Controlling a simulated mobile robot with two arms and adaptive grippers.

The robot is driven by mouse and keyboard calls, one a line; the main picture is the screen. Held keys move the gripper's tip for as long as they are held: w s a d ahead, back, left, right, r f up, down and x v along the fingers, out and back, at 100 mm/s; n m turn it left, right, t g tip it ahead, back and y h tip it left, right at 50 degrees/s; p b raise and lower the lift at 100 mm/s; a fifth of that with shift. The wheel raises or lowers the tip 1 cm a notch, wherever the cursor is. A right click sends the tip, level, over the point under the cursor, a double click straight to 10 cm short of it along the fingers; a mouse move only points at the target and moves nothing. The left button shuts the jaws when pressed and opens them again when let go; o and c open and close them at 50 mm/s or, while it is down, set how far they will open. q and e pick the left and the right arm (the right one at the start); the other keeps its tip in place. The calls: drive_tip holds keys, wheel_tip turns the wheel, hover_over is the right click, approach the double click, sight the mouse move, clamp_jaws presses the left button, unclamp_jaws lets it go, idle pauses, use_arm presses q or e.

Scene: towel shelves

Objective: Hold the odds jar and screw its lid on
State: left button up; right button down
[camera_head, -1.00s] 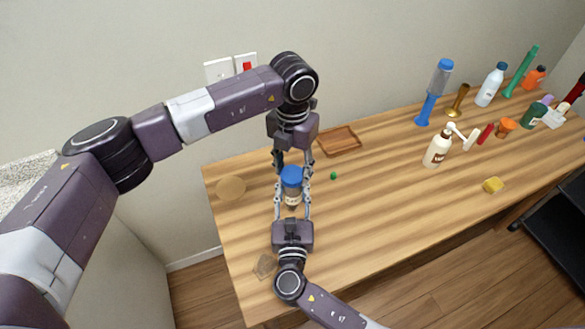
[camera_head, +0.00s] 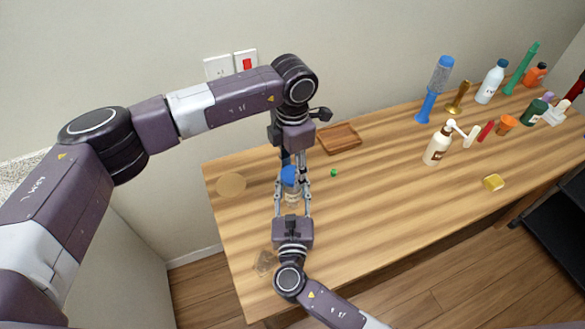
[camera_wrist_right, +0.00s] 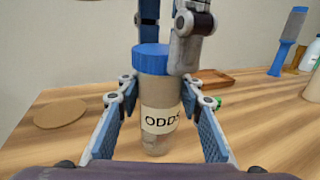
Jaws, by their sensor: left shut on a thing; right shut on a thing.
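The odds jar (camera_wrist_right: 158,128) stands upright, clear-walled with a pale "ODDS" label; it also shows in the head view (camera_head: 292,197). Its blue lid (camera_wrist_right: 150,58) sits on the jar's mouth; the lid also shows in the head view (camera_head: 289,176). My right gripper (camera_head: 292,187) is shut on the jar body, one finger on each side. My left gripper (camera_head: 292,166) comes down from above and is shut on the lid; its fingers hide part of the lid in both views. Whether the lid is threaded tight cannot be told.
A small green piece (camera_head: 333,172) lies on the table right of the jar. A brown tray (camera_head: 339,138) is behind, and a round mat (camera_head: 231,186) lies to the left. A pump bottle (camera_head: 438,146) and several other items stand farther right. The table's middle is clear.

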use_arm(q)
drive_tip(key=m, duration=1.6)
drive_tip(key=shift+m, duration=0.4)
drive_tip(key=m, duration=1.5)
